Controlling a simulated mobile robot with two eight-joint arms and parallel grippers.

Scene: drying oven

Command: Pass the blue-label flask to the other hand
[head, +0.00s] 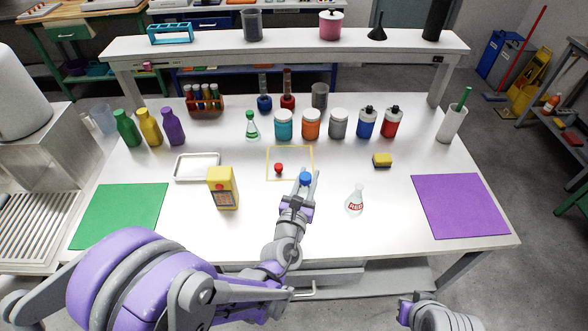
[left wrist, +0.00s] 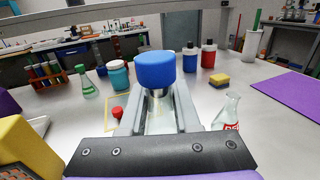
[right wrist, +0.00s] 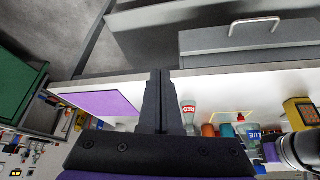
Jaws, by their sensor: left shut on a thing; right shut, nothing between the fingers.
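The blue-label flask has a blue stopper (head: 305,178) on top. In the left wrist view the stopper (left wrist: 156,70) covers much of the clear flask (left wrist: 158,115), which sits between the fingers. My left gripper (head: 304,188) is shut on the flask over the middle of the table, just right of the yellow outlined square. The flask's blue label (right wrist: 253,138) shows in the right wrist view, beside my left arm. My right gripper (right wrist: 160,100) is shut and empty, apart from the flask, near the table's front edge. In the head view only part of the right arm shows, at the bottom.
A red-label flask (head: 355,203) stands to the right of my left gripper. A red stopper (head: 279,168) lies inside the yellow outlined square (head: 269,160). A purple mat (head: 461,205) is at the right, a green mat (head: 120,215) at the left.

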